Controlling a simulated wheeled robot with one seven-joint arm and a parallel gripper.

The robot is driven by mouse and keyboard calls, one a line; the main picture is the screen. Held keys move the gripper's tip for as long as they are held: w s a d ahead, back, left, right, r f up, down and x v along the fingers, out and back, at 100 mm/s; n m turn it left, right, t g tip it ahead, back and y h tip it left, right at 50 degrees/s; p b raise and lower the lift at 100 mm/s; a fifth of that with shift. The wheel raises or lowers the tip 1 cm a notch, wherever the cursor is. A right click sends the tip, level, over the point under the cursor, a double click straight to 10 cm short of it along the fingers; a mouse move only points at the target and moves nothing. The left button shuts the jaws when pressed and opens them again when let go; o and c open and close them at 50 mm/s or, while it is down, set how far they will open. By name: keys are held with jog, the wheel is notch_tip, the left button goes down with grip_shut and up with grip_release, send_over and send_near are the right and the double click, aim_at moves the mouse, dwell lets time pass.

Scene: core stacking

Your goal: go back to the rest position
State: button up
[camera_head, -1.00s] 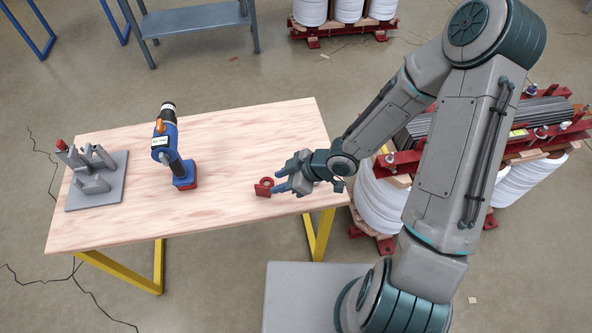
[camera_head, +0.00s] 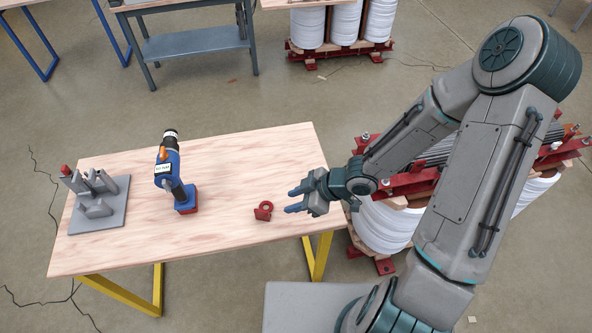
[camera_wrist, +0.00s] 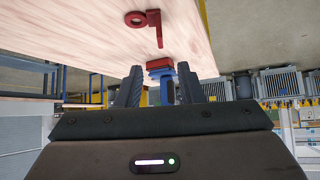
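My gripper (camera_head: 291,199) is open and empty, off to the right of a small red bracket with a ring (camera_head: 263,210) on the wooden table (camera_head: 235,165). The red bracket also shows in the wrist view (camera_wrist: 150,23), ahead of the fingers and apart from them. In the wrist view the two dark fingers (camera_wrist: 161,87) are spread wide. Between them, farther off, appears the blue and red drill, which also stands on the table in the head view (camera_head: 176,180).
A grey fixture (camera_head: 98,205) with upright posts sits at the table's left end. A large red-framed core with white coils (camera_head: 385,225) stands right of the table, behind my arm. A grey-blue bench (camera_head: 195,43) is at the back.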

jog(key=w+d+r+m+t+h, duration=0.1)
jog(key=w+d+r+m+h, duration=0.2)
jog(key=d, duration=0.4)
jog(key=w+d+r+m+t+h, duration=0.2)
jog(key=d+r+h, duration=0.1)
jog(key=d+h, duration=0.25)
jog(key=s+d+r+m+h, duration=0.3)
jog(key=d+r+m, duration=0.2)
jog(key=d+r, duration=0.3)
jog(key=s+a+r+m+y, duration=0.2)
jog(key=s+a+r+m, duration=0.2)
jog(key=s+r, duration=0.7)
jog(key=shift+s+m+g+y, duration=0.35)
jog(key=shift+m+g, duration=0.05)
jog(key=shift+m, duration=0.7)
jog(key=shift+a+r, duration=0.1)
jog(key=shift+a, duration=0.15)
